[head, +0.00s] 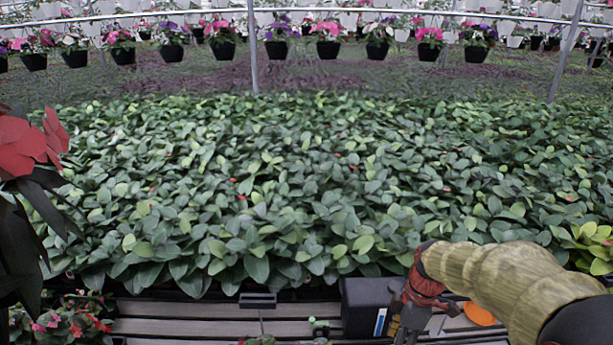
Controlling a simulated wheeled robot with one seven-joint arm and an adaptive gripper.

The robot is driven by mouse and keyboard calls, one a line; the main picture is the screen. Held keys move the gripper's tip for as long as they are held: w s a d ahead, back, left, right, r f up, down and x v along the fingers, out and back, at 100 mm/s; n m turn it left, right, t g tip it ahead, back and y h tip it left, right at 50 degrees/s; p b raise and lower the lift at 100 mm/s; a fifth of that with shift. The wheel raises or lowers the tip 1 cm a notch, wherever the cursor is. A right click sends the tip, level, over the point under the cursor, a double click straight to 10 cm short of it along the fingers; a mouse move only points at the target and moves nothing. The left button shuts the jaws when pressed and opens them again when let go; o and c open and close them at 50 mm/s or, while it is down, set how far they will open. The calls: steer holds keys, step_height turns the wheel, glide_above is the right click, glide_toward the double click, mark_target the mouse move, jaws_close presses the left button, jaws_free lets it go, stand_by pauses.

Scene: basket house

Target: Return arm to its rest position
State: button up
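My arm reaches in from the lower right corner, with a tan ribbed cover and a red part near its end. My gripper (408,322) is low in the picture, over the slatted bench (210,325), right beside a black box (368,306). I cannot tell whether it touches the box. The fingers are small, dark and partly cut off by the bottom edge, so their opening and anything between them cannot be made out.
A wide bed of green leafy plants (300,200) fills the middle. An orange round thing (478,314) lies by my arm. A small green item (319,326) is left of the box. Red flowers (30,140) stand at left. Hanging pots (222,48) line the back.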

steer(key=s+a+r+m+t+h, duration=0.1)
steer(key=s+a+r+m+t, duration=0.2)
steer(key=s+r+m, duration=1.2)
step_height(320, 180, up, 3)
steer(key=t, duration=0.3)
steer(key=shift+h, duration=0.4)
